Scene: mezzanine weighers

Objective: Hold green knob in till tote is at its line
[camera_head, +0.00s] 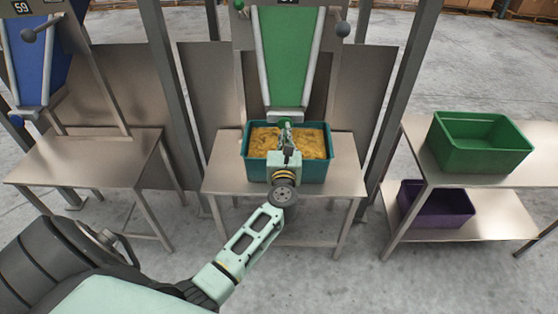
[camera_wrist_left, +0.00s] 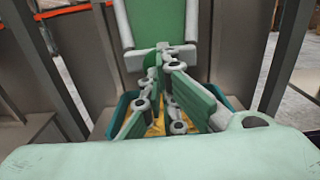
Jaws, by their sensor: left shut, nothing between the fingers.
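The teal tote (camera_head: 325,172) stands on the middle steel table under the green chute (camera_head: 287,52). It holds a yellow-brown loose material below its rim; I cannot make out a fill line. The green knob (camera_head: 286,122) sits at the chute's lower end, partly hidden by my left gripper. My right gripper is not in view.
A blue chute (camera_head: 35,55) with an empty steel table (camera_head: 85,158) stands at the left. At the right, a steel rack holds an empty green tote (camera_head: 480,145) above a purple tote (camera_head: 435,206). Grey posts (camera_head: 165,75) flank the middle station.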

